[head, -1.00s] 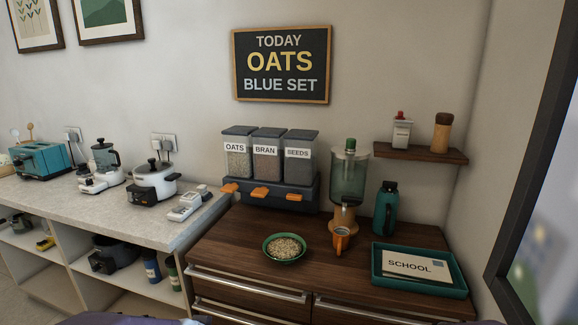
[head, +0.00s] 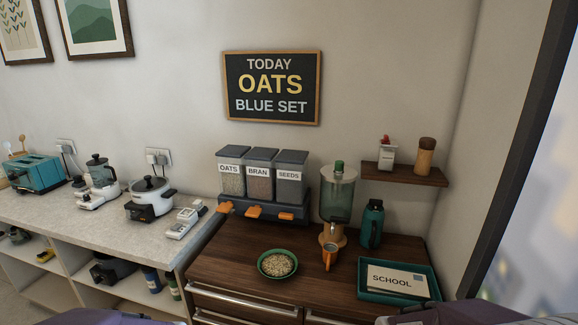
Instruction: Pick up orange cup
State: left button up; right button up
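The orange cup (head: 329,257) stands upright on the brown wooden cabinet top, just in front of the wooden base of a glass dispenser with a green cap (head: 338,198). It is between a green bowl of oats (head: 278,264) on its left and a teal tray (head: 371,283) on its right. Neither of my grippers shows in the head view. Only parts of my own body show along the bottom edge.
A teal bottle (head: 371,224) stands right of the dispenser. A triple dispenser (head: 262,209) labelled OATS, BRAN and SEEDS is at the back left. The wooden top (head: 225,257) is clear left of the bowl. A wall shelf (head: 404,175) hangs at right.

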aim_at(330, 249)
jog(key=i+j, duration=0.15)
jog(key=i, duration=0.25)
jog(key=i+j, duration=0.15)
jog(key=i, duration=0.2)
jog(key=i+j+z, duration=0.1)
jog(key=i, duration=0.3)
